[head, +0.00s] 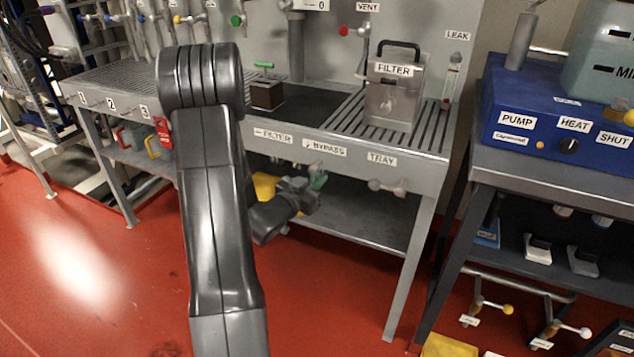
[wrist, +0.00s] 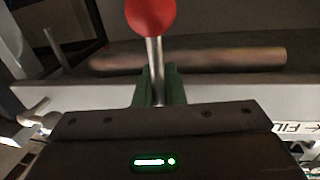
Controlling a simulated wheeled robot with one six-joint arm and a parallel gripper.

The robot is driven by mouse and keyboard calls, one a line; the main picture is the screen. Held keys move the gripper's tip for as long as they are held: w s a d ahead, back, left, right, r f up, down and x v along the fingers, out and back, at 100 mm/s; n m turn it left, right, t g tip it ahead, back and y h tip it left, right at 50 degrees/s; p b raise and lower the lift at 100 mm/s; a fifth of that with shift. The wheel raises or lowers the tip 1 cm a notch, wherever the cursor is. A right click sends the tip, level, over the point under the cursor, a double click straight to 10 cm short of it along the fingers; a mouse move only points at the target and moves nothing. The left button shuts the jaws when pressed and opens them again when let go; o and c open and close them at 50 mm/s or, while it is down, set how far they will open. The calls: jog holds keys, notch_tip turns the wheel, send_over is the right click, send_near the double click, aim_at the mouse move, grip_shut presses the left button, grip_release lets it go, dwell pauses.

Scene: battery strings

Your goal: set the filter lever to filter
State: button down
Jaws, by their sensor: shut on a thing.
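A lever with a red ball knob (wrist: 150,14) and a thin metal stem stands upright in the wrist view. I take it to be the filter lever; its base is hidden by my gripper. My gripper (wrist: 156,88) is shut on the stem, with a green finger on each side, below the knob. In the head view my gripper (head: 316,182) is under the bench's front edge, below the BYPASS label (head: 325,149), and I cannot make out the lever there. The FILTER label (head: 272,136) with a left arrow is to the left of BYPASS.
The TRAY lever (head: 387,187) sticks out to the right of my gripper. A lower shelf (head: 360,222) lies beneath the grey bench (head: 418,178). A blue unit (head: 560,125) stands on the dark table at the right. Red floor is clear in front.

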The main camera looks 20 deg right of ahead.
jog(key=shift+w+a+f+m+y+b, duration=0.1)
jog(key=shift+w+a+m+y+b, duration=0.1)
jog(key=shift+m+b, duration=0.25)
jog(key=shift+w+a+f+m+y+b, duration=0.15)
jog(key=shift+m+b, duration=0.1)
jog(key=shift+m, duration=0.4)
jog(key=shift+w+a+r+m, duration=0.2)
jog(key=shift+r+m, duration=0.15)
jog(key=shift+m, duration=0.35)
jog(key=c, duration=1.5)
grip_release()
jog(key=shift+d, duration=0.1)
